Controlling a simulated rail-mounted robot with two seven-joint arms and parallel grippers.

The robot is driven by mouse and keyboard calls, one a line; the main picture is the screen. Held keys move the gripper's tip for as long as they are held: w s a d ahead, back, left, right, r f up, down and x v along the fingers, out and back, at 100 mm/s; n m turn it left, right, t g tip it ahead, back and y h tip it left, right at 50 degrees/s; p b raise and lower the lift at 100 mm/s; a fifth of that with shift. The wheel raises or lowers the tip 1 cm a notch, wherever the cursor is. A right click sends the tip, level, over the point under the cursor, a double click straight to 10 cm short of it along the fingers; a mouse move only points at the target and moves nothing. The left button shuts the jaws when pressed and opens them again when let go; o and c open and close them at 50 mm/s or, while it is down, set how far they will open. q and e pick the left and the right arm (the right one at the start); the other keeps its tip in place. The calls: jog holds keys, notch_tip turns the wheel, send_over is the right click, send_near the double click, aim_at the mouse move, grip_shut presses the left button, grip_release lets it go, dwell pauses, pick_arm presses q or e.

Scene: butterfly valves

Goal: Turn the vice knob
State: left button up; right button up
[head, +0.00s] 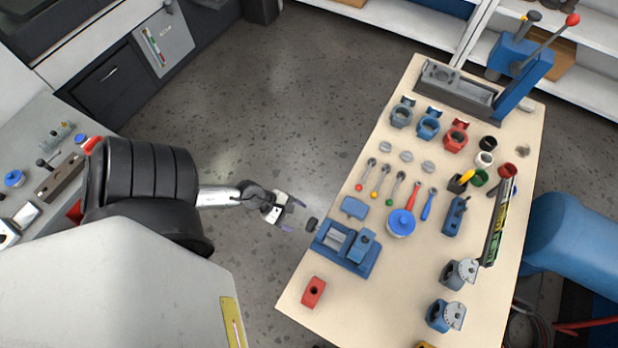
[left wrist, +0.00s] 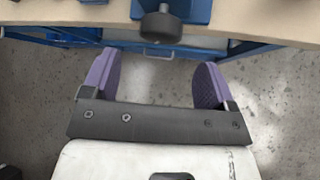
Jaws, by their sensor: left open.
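The blue vice (head: 346,247) sits at the table's left edge in the head view. Its dark round knob (head: 311,224) sticks out past the edge toward my left gripper. In the left wrist view the knob (left wrist: 161,26) is at the top centre, below the blue vice body (left wrist: 180,8). My left gripper (head: 290,215) is open and empty, just left of the knob with a gap between. Its purple fingers (left wrist: 155,82) show in the wrist view, one on each side of the knob's line, with the knob beyond the tips. My right gripper is not in view.
The wooden table (head: 288,296) holds a red block (head: 313,292), a blue round pot (head: 401,223) and several small tools and valve parts. A second bench (head: 40,125) is at the left. Open floor (head: 245,110) lies between them.

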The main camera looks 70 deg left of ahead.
aim_at(309, 223)
pick_arm(q)
jog(key=shift+x, duration=3.55)
jog(key=c, duration=0.9)
